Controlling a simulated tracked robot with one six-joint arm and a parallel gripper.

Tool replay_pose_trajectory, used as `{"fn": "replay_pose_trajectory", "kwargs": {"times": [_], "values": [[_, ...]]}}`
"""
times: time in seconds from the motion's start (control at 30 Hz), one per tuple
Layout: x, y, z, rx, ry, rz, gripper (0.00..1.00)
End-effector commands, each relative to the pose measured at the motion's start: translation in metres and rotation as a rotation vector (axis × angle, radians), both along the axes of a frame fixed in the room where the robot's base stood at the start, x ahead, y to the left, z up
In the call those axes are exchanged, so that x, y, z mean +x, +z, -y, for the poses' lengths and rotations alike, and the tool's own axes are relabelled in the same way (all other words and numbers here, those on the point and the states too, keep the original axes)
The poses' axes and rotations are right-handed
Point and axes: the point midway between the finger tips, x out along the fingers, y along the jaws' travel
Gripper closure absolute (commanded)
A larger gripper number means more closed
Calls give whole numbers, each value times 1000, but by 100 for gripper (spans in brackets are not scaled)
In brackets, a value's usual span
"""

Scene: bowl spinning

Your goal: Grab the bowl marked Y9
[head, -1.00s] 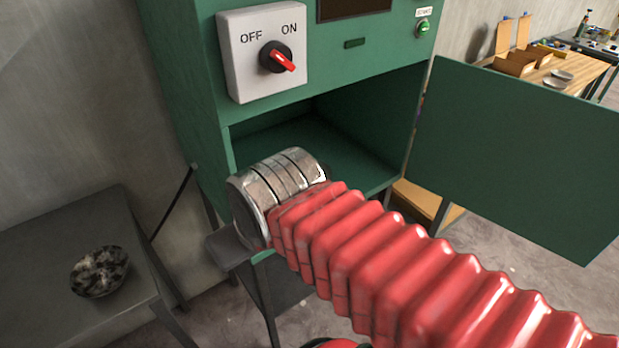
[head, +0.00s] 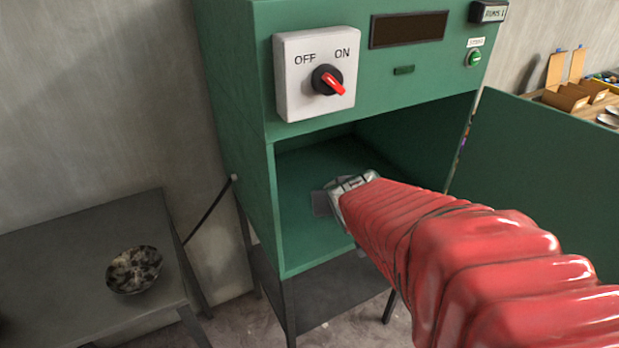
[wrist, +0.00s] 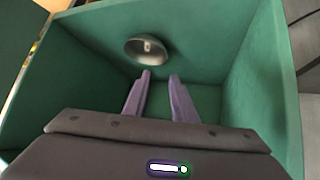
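In the wrist view a grey bowl (wrist: 146,50) is inside the green cabinet, with a small pale mark in it that is too small to read. My gripper (wrist: 160,76) is open, its two purple-grey fingers apart and empty, pointing into the cabinet toward the bowl. The bowl lies beyond the fingertips and slightly left of the gap between them. In the head view my gripper (head: 322,204) is inside the cabinet opening. The bowl inside cannot be made out there.
The green cabinet (head: 258,190) has its door (head: 555,185) swung open at the right and a switch (head: 326,80) on its front. A speckled bowl (head: 134,270) sits on the dark side table (head: 60,240) at the left. More dishes (head: 608,118) stand on a wooden table.

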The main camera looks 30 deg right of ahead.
Motion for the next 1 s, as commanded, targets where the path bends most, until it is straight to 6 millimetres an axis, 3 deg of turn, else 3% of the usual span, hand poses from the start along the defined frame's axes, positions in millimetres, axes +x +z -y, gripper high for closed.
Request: {"fn": "replay_pose_trajectory", "kwargs": {"times": [0.03, 0.2, 0.5, 0.73, 1.0], "values": [[2, -8, 17, 0, -25, 17, 76], [10, -28, 62, 11, -63, 108, 76], [4, -68, 118, 112, -93, 280, 76], [-16, -97, 138, 259, -102, 433, 76], [-34, -109, 142, 395, -102, 564, 76]]}}
